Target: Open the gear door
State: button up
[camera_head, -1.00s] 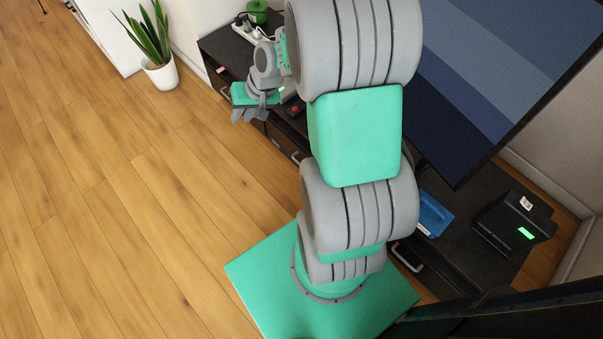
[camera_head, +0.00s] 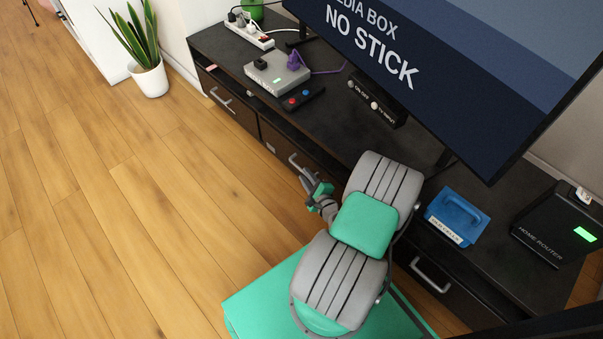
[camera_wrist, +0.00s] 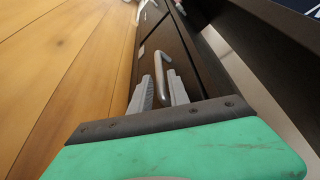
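The dark cabinet has a middle front panel (camera_head: 285,150) with a pale bar handle (camera_head: 298,163). I cannot read which panel is the gear door. My gripper (camera_head: 305,180) is low in front of this middle panel, at its handle. In the wrist view, my gripper (camera_wrist: 161,92) has its two grey fingers apart. A metal bar handle (camera_wrist: 160,72) lies between them, with gaps visible on both sides. The panel behind the handle looks closed. In the head view my arm hides the cabinet front to the right of the handle.
Other bar handles sit on the left front (camera_head: 220,97) and the right front (camera_head: 430,275). A media box (camera_head: 277,72), a blue case (camera_head: 455,217) and a router (camera_head: 550,230) stand on top, below a large screen (camera_head: 430,75). The wooden floor (camera_head: 110,220) at left is clear.

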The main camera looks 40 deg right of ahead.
aim_at(301, 170)
jog(key=x, duration=0.4)
jog(key=shift+w+b, duration=0.1)
jog(key=shift+b, duration=0.25)
grip_shut()
dwell(1.0)
